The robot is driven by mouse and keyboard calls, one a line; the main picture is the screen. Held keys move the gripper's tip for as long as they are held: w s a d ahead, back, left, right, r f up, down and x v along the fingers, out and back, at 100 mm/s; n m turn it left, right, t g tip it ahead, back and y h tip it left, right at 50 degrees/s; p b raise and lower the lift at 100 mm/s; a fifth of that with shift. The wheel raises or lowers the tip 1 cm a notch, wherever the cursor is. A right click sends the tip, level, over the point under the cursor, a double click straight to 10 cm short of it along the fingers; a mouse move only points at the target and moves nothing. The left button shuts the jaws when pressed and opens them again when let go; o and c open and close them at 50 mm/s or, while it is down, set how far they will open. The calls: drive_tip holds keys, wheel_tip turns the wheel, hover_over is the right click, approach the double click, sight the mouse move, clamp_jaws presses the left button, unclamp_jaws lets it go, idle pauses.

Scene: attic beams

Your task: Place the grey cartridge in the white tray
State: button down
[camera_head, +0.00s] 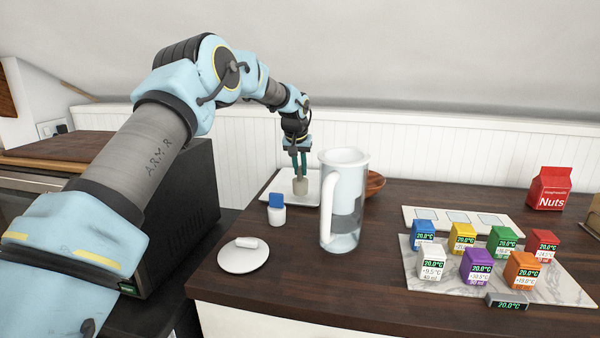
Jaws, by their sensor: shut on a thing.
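My gripper (299,163) points down at the back of the counter, its green fingers shut on a small grey block, the grey cartridge (300,187). The cartridge is over a square white tray (282,183). I cannot tell whether its bottom touches the tray. The pitcher hides part of the tray's right side. A flat white panel (415,213) with several pale square areas lies farther right.
A clear pitcher (345,205) stands close right of my gripper, with a brown bowl (375,183) behind it. A blue-topped white container (276,209) and a round white dish (243,258) are in front. Several coloured cartons (476,265) stand on a marble board (563,285).

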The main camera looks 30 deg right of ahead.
drive_tip(key=shift+f, duration=0.95)
drive_tip(key=c, duration=0.8)
unclamp_jaws()
drive_tip(key=shift+f, duration=0.1)
drive_tip(key=shift+c, duration=0.2)
drive_tip(key=b+v, duration=0.3)
drive_tip(key=v, duration=0.9)
drive_tip(key=shift+d, duration=0.1)
